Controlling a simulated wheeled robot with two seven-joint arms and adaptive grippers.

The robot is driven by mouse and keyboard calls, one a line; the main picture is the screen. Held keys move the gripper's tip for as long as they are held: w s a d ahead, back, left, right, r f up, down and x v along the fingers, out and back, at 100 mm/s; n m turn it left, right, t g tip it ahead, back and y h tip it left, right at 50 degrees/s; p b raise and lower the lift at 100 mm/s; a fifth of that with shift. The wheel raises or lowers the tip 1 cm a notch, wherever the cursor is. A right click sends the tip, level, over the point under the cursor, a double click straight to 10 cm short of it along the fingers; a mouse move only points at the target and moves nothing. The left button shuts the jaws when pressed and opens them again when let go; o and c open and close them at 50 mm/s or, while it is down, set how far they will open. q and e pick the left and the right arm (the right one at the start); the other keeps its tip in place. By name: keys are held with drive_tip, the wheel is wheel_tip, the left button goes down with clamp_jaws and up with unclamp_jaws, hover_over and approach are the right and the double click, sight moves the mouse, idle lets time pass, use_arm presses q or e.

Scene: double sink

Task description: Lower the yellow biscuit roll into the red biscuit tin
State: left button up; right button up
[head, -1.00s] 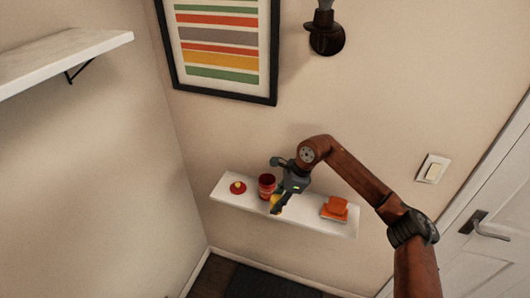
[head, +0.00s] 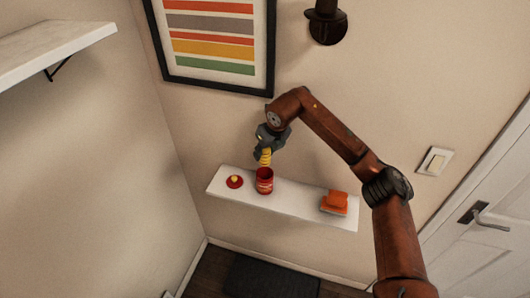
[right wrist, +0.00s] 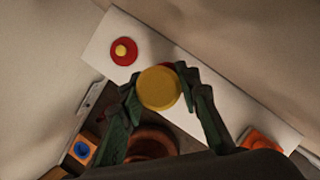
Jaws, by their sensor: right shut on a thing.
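The yellow biscuit roll (head: 265,157) is upright, held by my right gripper (head: 264,149) just above the red biscuit tin (head: 264,182). The tin stands open on the white wall shelf. In the head view the roll's lower end meets the tin's mouth; I cannot tell whether it is inside the rim. In the right wrist view the roll's round end (right wrist: 158,88) sits between the two fingers (right wrist: 160,92) and hides most of the tin, with only a red edge (right wrist: 180,66) showing. My left gripper is not in view.
A red lid with a yellow knob (head: 235,181) lies left of the tin on the shelf (head: 302,206). An orange object (head: 335,202) sits at the shelf's right end. The shelf between tin and orange object is clear. The wall is close behind.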

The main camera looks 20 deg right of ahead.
wheel_tip(320, 180, down, 9)
drive_tip(key=b, duration=0.4)
drive_tip(key=shift+s, duration=0.15)
idle(0.5)
drive_tip(key=shift+s+f, duration=0.1)
drive_tip(key=shift+f, duration=0.15)
drive_tip(key=shift+c, duration=0.2)
drive_tip(key=o, duration=1.3)
drive_tip(key=shift+f, duration=0.1)
drive_tip(key=shift+d+r, duration=0.1)
drive_tip(key=shift+r, duration=0.1)
drive_tip(key=a+v, duration=0.1)
drive_tip(key=v, duration=1.1)
drive_tip(key=shift+d+r, duration=0.15)
drive_tip(key=shift+d, duration=0.15)
